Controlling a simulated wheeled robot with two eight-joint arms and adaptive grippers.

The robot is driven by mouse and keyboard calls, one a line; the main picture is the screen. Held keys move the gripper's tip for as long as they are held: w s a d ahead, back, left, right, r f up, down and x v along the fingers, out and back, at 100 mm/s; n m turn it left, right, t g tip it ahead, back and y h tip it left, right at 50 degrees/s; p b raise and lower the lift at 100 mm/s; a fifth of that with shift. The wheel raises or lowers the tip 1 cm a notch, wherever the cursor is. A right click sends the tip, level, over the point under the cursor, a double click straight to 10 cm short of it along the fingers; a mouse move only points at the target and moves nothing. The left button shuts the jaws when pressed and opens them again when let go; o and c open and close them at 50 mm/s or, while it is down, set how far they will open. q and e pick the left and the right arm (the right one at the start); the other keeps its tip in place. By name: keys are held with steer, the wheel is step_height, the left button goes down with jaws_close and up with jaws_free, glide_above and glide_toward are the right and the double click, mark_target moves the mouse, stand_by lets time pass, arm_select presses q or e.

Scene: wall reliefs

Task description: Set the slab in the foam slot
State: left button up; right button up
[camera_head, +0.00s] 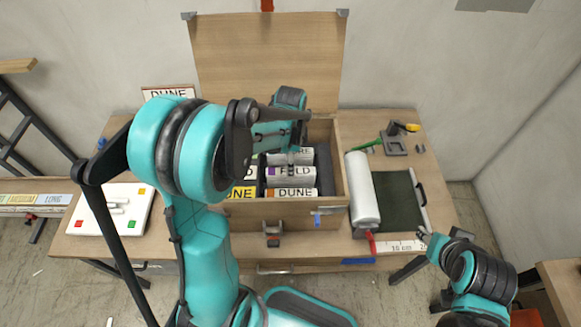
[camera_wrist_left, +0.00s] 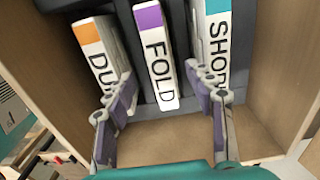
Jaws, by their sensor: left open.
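White slabs stand in dark foam (camera_wrist_left: 180,108) inside an open wooden crate (camera_head: 336,205). In the left wrist view I read an orange-tagged slab "DU…" (camera_wrist_left: 93,45), a purple-tagged slab "FOLD" (camera_wrist_left: 153,45) and a teal-tagged slab "SHOR…" (camera_wrist_left: 213,40). The purple-tagged slab (camera_head: 290,172) and orange-tagged "DUNE" slab (camera_head: 291,192) also show in the head view. My left gripper (camera_wrist_left: 165,108) is open, its fingers apart on either side of the FOLD slab's near end; contact is not clear. My right gripper (camera_head: 425,235) hangs over the bench's front right; its opening is unclear.
The crate's lid (camera_head: 266,60) stands raised at the back. A white roll (camera_head: 362,188) and dark green mat (camera_head: 398,200) lie right of the crate. A white board (camera_head: 125,205) lies at left. A yellow-tagged slab (camera_head: 242,192) shows partly behind my left arm.

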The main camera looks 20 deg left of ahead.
arm_select(q)
step_height(320, 180, up, 5)
steer(key=shift+f+p, duration=0.1)
steer(key=shift+p, duration=0.5)
steer(key=s+d+r+n+t, duration=0.2)
steer(key=s+r+n+t, duration=0.1)
steer(key=s+n, duration=0.3)
steer(key=s+d+r+n+t, duration=0.3)
steer(key=s+r+n+t, duration=0.1)
steer(key=s+r+n, duration=0.1)
steer(key=shift+s+d+r+n, duration=0.35)
steer(key=shift+s+n, duration=0.55)
steer(key=shift+s, duration=0.25)
